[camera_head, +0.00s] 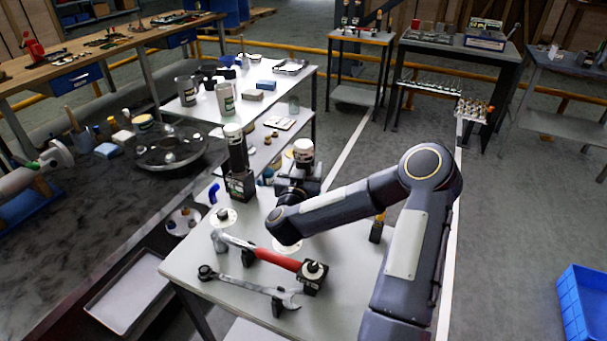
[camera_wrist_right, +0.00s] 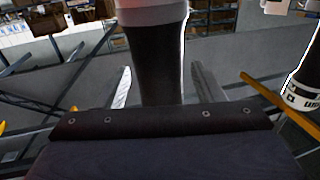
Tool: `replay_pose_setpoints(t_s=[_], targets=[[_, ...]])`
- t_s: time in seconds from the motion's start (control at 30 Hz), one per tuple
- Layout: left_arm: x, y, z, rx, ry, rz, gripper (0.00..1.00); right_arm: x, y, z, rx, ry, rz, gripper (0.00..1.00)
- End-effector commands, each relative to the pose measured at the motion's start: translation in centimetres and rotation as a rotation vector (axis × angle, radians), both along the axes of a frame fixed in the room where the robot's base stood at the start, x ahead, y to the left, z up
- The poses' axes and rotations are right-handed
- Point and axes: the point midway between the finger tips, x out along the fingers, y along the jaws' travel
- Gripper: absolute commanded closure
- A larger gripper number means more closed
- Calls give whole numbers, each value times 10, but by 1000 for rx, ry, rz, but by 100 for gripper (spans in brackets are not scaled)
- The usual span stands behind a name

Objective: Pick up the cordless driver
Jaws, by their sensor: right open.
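The likely cordless driver (camera_head: 303,149) stands upright on the grey table in the head view, with a pale top and dark parts below. My right gripper (camera_head: 299,183) is at its lower part and hides much of it. In the right wrist view a dark upright cylinder with a grey upper part, apparently the driver (camera_wrist_right: 158,60), stands between the two fingers of my right gripper (camera_wrist_right: 163,88). The fingers are apart, with a narrow gap visible on each side. My left gripper is not in view.
A similar black upright tool (camera_head: 237,155) stands just left on a dark block. A red-handled hammer (camera_head: 270,256) and a wrench (camera_head: 250,286) lie on holders in front. The grey table (camera_head: 345,285) is bare near its front right. A blue crate (camera_head: 585,300) sits right.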

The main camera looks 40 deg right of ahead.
Motion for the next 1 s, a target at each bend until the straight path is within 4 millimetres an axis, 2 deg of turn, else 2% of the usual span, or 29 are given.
replay_pose_setpoints(t_s=[0.1,0.33,0.8,1.0], targets=[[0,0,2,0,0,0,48,7,-8,0,1,-2,1,39],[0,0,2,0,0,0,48,8,-8,0,0,0,3,39],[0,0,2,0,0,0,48,8,-8,0,-1,-1,3,99],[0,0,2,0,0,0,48,8,-8,2,-3,-5,3,100]])
